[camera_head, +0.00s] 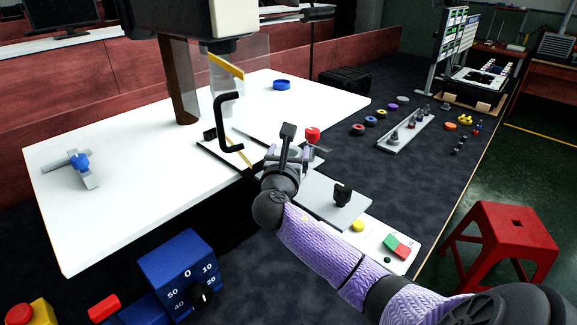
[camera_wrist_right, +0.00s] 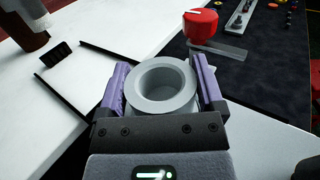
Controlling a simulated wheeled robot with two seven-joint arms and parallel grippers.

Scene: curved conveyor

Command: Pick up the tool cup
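The tool cup (camera_wrist_right: 161,85) is a grey round cup with a wide rim and an open hollow, seen from above in the right wrist view. My right gripper (camera_wrist_right: 162,77) has one finger on each side of it. The fingers stand wide apart near the palm's outer ends, and any contact with the cup's sides is hard to make out. In the head view my right gripper (camera_head: 288,152) is at the right edge of the white table, and its fingers and wrist mostly hide the cup. My left gripper is not in view.
A red knob (camera_head: 312,134) stands just beyond the gripper. A machine with a black bent handle (camera_head: 229,120) rises close on the left. A grey plate with a black knob (camera_head: 342,195) lies nearer. A blue dial box (camera_head: 180,270) stands at front left. The white table (camera_head: 130,140) has free room.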

